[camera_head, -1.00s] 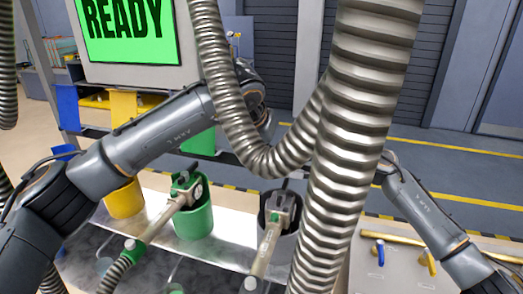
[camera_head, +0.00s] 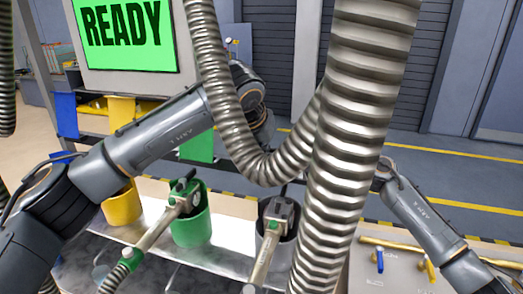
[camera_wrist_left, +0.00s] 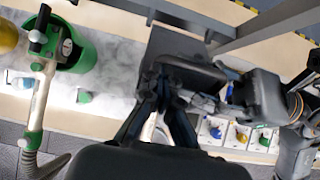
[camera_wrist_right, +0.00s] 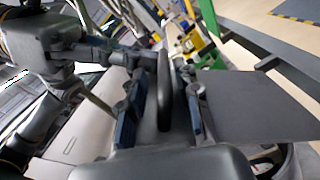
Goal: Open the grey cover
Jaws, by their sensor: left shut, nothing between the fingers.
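I cannot single out the grey cover for sure. A dark grey block (camera_wrist_left: 185,45) stands just beyond my left gripper (camera_wrist_left: 163,98), which is shut and empty in the left wrist view. A flat dark grey panel (camera_wrist_right: 255,105) lies right of my right gripper (camera_wrist_right: 163,110) in the right wrist view. The right gripper is open, its fingers on either side of a dark upright bar (camera_wrist_right: 165,85), with gaps seeming to show. I cannot tell whether the bar belongs to the cover. In the head view, the metal hoses hide both grippers.
A thick metal hose (camera_head: 355,110) and a thinner one (camera_head: 215,75) hang before the bench. A green holder (camera_head: 192,228) with a nozzle, a yellow holder (camera_head: 122,207) and a dark holder with a nozzle (camera_head: 270,238) line it. Pegs stand at right. A screen (camera_head: 123,32) reads READY.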

